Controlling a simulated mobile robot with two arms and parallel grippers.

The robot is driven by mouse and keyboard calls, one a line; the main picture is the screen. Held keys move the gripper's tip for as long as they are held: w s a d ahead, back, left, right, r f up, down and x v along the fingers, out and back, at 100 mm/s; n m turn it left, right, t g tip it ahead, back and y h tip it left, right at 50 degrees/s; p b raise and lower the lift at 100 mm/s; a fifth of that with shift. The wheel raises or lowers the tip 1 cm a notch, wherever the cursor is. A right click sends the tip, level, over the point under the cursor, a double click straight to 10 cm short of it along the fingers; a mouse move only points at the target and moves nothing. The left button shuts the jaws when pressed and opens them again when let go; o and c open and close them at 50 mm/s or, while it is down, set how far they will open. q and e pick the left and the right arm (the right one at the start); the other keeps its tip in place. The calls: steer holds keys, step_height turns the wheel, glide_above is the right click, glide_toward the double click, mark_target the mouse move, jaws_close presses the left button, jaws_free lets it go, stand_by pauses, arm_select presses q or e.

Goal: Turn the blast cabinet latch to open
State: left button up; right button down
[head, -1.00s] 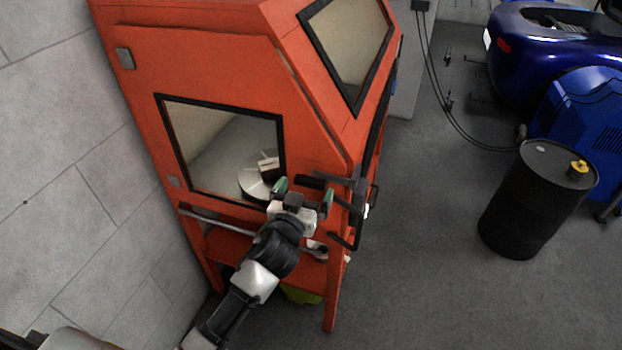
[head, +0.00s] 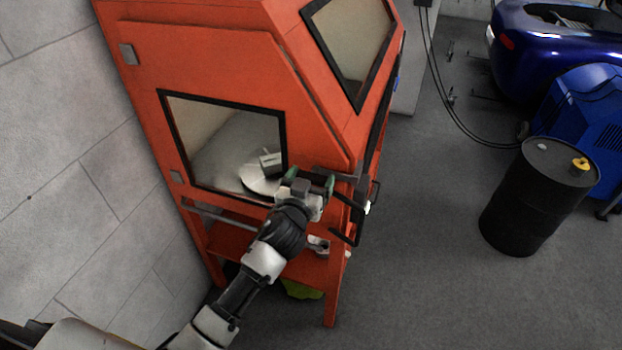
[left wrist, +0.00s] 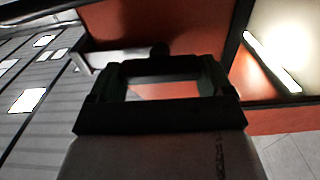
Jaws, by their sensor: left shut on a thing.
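The orange blast cabinet (head: 225,60) stands at the left with its side door and window facing me. Its dark latch (head: 346,175) is at the door's right edge, near the front corner. My left gripper (head: 308,180) is at the latch, its green-padded fingers shut on the handle. The fingers hide much of the handle in the head view. In the left wrist view, the dark latch handle (left wrist: 158,68) spans between the fingertips of my left gripper (left wrist: 158,82). The door appears closed. My right gripper is not in view.
A black drum (head: 532,205) with a yellow cap stands to the right on open grey floor. A blue car (head: 540,50) and a blue machine (head: 590,120) are behind it. A block wall (head: 60,150) runs close along the cabinet's left.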

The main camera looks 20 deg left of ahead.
arm_select(q)
steer(key=m, duration=0.4)
steer(key=shift+d+m, duration=0.15)
steer(key=shift+m, duration=0.25)
steer(key=m, duration=0.4)
steer(key=shift+d+f+m, duration=0.1)
steer(key=shift+m, duration=0.2)
steer(key=m+p, duration=0.1)
steer(key=m, duration=0.3)
steer(key=shift+f, duration=0.1)
steer(key=shift+f+m, duration=0.1)
steer(key=shift+m, duration=2.2)
steer(key=o, duration=0.8)
steer(key=shift+d, duration=0.1)
